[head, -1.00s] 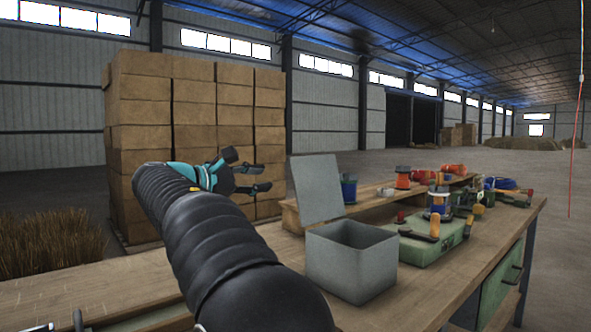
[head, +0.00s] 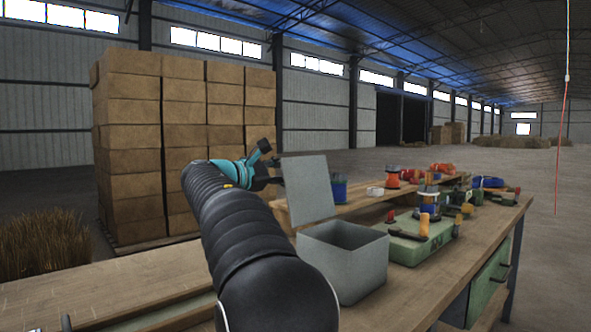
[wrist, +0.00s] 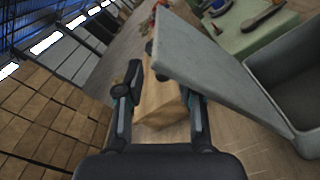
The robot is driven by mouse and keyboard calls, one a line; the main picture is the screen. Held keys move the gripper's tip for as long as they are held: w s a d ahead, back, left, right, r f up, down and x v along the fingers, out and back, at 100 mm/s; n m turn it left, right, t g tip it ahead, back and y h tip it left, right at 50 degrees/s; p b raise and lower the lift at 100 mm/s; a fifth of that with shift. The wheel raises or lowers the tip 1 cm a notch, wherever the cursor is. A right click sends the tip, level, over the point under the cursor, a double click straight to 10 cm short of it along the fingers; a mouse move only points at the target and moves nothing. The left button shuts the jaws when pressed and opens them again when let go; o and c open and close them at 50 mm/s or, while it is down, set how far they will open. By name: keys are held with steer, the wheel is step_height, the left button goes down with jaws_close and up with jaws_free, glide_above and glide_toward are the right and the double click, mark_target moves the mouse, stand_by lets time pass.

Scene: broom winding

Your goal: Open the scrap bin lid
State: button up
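The scrap bin (head: 345,265) is a grey open-topped box on the workbench; it also shows at the right of the wrist view (wrist: 292,75). Its flat grey lid (head: 308,188) stands raised, nearly upright, at the bin's far-left side, and the bin's mouth is uncovered. In the wrist view the lid (wrist: 205,65) crosses in front of the right finger and hides part of it. My gripper (head: 268,166) is at the lid's left edge, fingers apart. In the wrist view my gripper (wrist: 160,95) has nothing gripped between its fingers. Whether a finger touches the lid I cannot tell.
The wooden workbench (head: 410,290) carries a green case (head: 415,240) with tools right of the bin, and spools on a raised wooden shelf (head: 360,199) behind. Stacked brown bales (head: 185,130) stand behind the arm. Straw (head: 45,235) is at the left. Open floor lies beyond the bench.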

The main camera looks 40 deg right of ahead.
steer(key=shift+d, duration=0.95)
jaws_close()
steer(key=shift+r, duration=0.1)
